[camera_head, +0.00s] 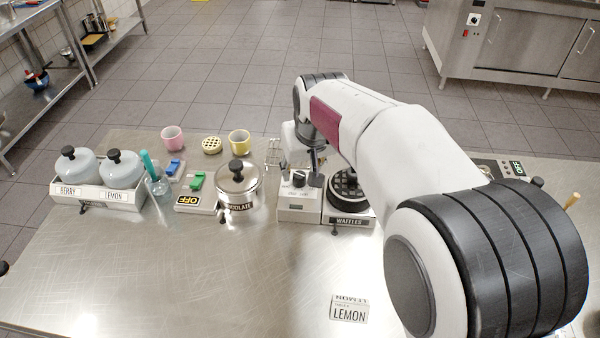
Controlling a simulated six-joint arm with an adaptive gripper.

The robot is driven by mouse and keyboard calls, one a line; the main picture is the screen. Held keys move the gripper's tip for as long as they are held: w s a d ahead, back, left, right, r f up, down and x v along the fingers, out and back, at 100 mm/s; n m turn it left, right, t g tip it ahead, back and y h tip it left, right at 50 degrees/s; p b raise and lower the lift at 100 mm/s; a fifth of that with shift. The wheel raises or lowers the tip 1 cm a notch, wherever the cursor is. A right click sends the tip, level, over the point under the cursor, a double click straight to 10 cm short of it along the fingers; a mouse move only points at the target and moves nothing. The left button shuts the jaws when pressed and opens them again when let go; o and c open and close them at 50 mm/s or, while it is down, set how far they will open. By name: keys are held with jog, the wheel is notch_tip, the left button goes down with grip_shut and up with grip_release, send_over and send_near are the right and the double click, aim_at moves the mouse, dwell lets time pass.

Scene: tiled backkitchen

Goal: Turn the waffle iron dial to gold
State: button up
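The waffle iron (349,205) stands near the middle of the steel table, with a dark round grid plate and a WAFFLES label on its front. A pale box (297,205) sits against its left side. A black dial (299,178) is on top of that box; its markings are too small to read. My gripper (316,178) points down just right of the dial, between it and the grid plate. I cannot tell whether it touches the dial. My arm hides part of the gripper and the area behind the iron. The finger opening is not clear.
Berry and lemon pots (98,195) sit in a holder at far left. The front-left table is clear.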

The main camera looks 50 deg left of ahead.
aim_at(299, 175)
jog(key=shift+x, duration=1.65)
jog(key=shift+r, duration=0.1)
jog(key=c, duration=1.1)
